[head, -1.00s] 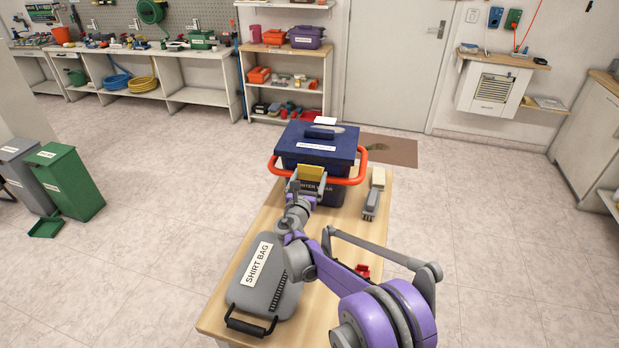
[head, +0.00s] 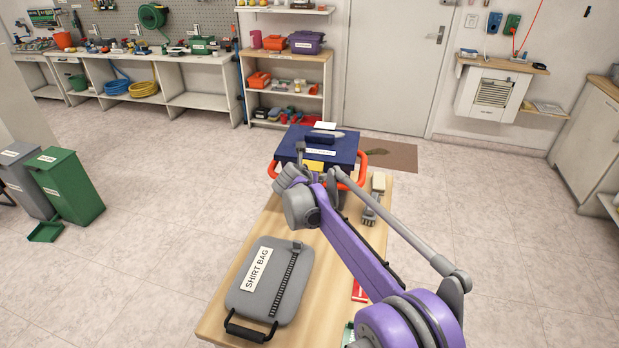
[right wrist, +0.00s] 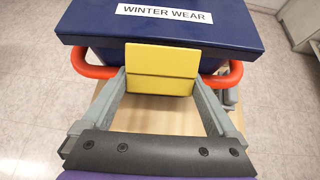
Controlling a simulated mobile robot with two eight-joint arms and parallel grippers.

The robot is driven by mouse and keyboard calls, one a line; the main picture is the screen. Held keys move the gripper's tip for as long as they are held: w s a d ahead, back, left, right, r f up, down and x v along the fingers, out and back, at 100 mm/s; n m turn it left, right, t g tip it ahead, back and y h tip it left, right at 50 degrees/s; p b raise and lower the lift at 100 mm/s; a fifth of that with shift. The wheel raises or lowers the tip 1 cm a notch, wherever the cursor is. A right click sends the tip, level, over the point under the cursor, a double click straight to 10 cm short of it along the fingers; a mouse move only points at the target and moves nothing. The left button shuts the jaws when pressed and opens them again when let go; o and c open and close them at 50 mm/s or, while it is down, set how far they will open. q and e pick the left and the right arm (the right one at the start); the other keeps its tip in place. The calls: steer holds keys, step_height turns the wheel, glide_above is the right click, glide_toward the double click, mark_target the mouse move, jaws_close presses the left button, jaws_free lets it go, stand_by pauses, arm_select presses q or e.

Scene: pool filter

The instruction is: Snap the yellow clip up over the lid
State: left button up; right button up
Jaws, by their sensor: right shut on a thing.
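The yellow clip (head: 313,166) is at the front of the dark blue box, by the front edge of the lid (head: 343,148). In the right wrist view the clip (right wrist: 161,62) shows as a bent plate, and its top overlaps the front edge of the lid (right wrist: 90,20), labelled WINTER WEAR. I cannot tell whether it is hooked over that edge. My right gripper (right wrist: 160,82) is shut on the clip, with a grey finger at each side. In the head view my arm hides most of the gripper and the box front. My left gripper is not in view.
An orange-red handle (head: 361,168) loops around the box. A brush (head: 376,200) lies to its right on the wooden table (head: 222,312). A grey case labelled SHIRT BAG (head: 262,283) lies at the near left. Shelves (head: 287,66) stand against the back wall.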

mark_target(311, 162)
steer(key=r+g+p, duration=0.1)
steer(key=g+p, duration=0.1)
steer(key=w+g+y+p, duration=0.1)
steer(key=g+p, duration=0.1)
steer(key=w+r+g+p, duration=0.1)
steer(key=p, duration=0.1)
steer(key=shift+d+r+g+y, duration=0.25)
steer(key=shift+r+g+y, duration=0.05)
steer(key=shift+r+g, duration=0.1)
arm_select(q)
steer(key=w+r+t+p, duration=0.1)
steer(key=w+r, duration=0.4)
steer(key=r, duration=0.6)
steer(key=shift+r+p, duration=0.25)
steer(key=shift+p, duration=0.15)
arm_select(e)
steer(key=shift+w+f+g+y, duration=0.2)
steer(key=shift+g+y, duration=0.1)
steer(key=shift+g, duration=0.7)
steer(key=shift+s, duration=0.1)
